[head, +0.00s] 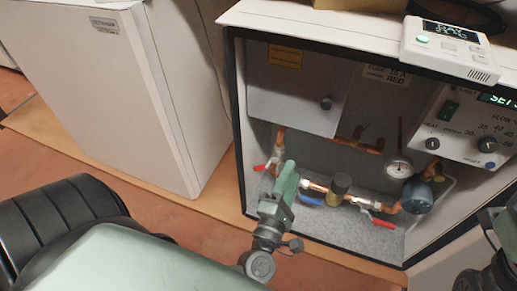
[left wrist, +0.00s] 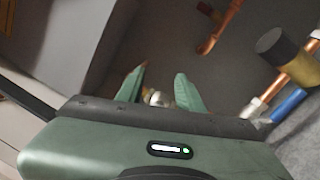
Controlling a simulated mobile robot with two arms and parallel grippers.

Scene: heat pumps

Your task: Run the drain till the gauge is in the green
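The round gauge (head: 399,167) sits on the pipework in the open cabinet; its needle and any green band are too small to read. A red valve lever (head: 259,167) is at the left pipe, a blue lever (head: 309,200) in the lower middle, and another red lever (head: 383,222) at lower right. I cannot tell which is the drain. My left gripper (head: 289,177) reaches into the cabinet just right of the left pipe. In the left wrist view its fingers (left wrist: 162,80) are apart, with a pale metal fitting (left wrist: 157,98) visible between them. My right gripper's fingers are out of view.
A white control box (head: 448,48) lies on the cabinet top. A panel with knobs and a display (head: 470,125) is at the right inside. A brass-coloured cylinder (head: 340,187) and a blue pump (head: 417,197) crowd the lower pipes. A tall white unit (head: 110,90) stands left.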

